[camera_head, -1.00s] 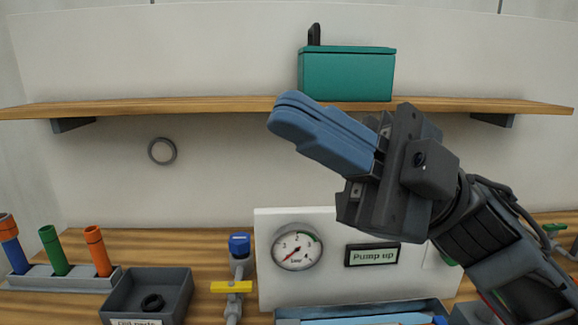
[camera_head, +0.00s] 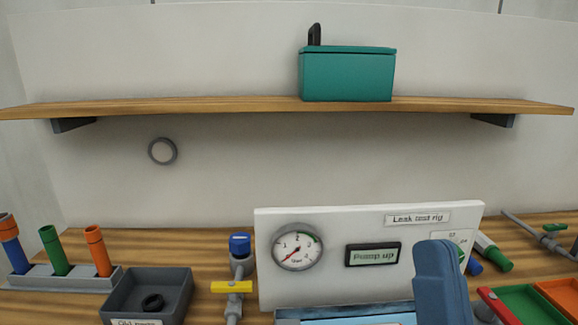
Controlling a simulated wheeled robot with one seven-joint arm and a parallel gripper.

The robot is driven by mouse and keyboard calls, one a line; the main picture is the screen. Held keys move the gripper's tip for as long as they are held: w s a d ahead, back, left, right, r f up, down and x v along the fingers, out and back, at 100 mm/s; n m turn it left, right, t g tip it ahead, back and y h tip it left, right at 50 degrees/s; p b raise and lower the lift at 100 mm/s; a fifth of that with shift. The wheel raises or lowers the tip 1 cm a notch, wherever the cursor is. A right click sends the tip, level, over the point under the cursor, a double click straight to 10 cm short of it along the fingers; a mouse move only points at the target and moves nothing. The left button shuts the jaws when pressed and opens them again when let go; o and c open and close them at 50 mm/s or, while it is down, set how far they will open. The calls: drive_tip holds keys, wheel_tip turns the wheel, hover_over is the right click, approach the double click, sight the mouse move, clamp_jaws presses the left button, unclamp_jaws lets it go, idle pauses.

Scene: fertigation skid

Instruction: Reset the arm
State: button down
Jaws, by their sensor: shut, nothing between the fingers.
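My gripper (camera_head: 436,254) shows at the bottom right of the head view, its blue fingers together and pointing up, with nothing between them. It is in front of the lower right part of the white leak test rig panel (camera_head: 330,223). The rest of my arm is below the picture. The panel carries a round gauge (camera_head: 297,247) with its red needle toward the lower left, and a small display (camera_head: 372,254) reading "Pump up".
A teal box (camera_head: 346,76) stands on the wooden shelf (camera_head: 200,106). On the bench are a rack (camera_head: 60,281) with coloured tubes, a grey bin (camera_head: 172,284) holding a black ring, a valve with a yellow handle (camera_head: 231,287), and green (camera_head: 525,302) and orange trays at right.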

drive_tip(key=s+d+f+g+h, duration=0.35)
drive_tip(key=s+f+g, duration=0.6)
drive_tip(key=f, duration=0.65)
drive_tip(key=s+d+f+n+g, duration=0.1)
drive_tip(key=s+d+f+g, duration=0.1)
drive_tip(key=s, duration=0.5)
drive_tip(key=s+d+f+n+g+y, duration=0.1)
drive_tip(key=s+d+f, duration=0.3)
drive_tip(key=s, duration=0.4)
drive_tip(key=shift+d+f+n+g, duration=0.15)
drive_tip(key=shift+f+n+g, duration=0.45)
drive_tip(key=shift+n, duration=0.2)
drive_tip(key=shift+s+y, duration=0.1)
drive_tip(key=shift+y, duration=0.15)
